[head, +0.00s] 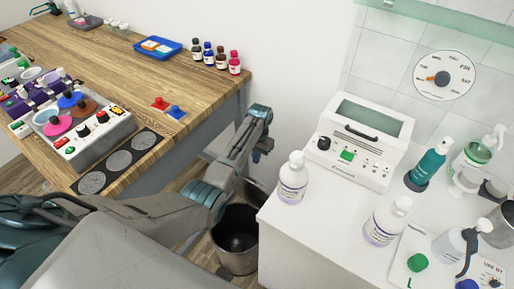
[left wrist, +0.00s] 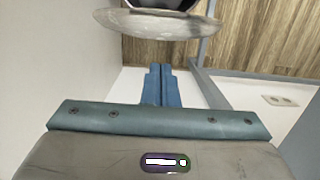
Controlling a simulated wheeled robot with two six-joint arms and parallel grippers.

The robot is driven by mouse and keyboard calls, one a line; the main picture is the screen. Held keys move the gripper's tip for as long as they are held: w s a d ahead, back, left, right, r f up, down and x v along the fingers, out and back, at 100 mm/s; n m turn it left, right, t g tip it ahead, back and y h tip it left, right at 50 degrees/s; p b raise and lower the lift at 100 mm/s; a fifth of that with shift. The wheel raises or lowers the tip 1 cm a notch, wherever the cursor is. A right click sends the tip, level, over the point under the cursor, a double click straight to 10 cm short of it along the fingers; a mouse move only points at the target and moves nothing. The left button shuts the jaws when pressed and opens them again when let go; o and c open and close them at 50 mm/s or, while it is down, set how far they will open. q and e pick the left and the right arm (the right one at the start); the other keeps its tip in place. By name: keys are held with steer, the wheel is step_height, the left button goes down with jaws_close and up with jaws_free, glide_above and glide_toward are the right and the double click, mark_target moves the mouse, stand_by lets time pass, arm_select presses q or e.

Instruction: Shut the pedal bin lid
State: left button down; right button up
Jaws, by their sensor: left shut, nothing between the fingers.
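The pedal bin (head: 237,264) stands on the floor between the wooden table and the white cabinet. Its dark inside shows from above, so it is open. The raised lid is mostly hidden behind my left arm in the head view. A round pale grey rim (left wrist: 125,22), which seems to belong to the bin or its lid, crosses the top of the left wrist view, beyond my fingers. My left gripper (head: 257,156) is above the far side of the bin, apart from that rim. Its blue fingers (left wrist: 161,84) are shut and empty. My right gripper is out of view.
The wooden table (head: 205,60) at left holds bottles, a blue tray (head: 158,47) and several small items. The wall is close behind.

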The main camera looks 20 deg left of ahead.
arm_select(q)
steer(key=s+f, duration=0.1)
steer(key=s+f+p, duration=0.2)
steer(key=shift+s+a, duration=0.2)
steer(key=shift+a, duration=0.1)
steer(key=shift+s, duration=0.25)
steer(key=shift+f, duration=0.2)
steer(key=shift+s, duration=0.1)
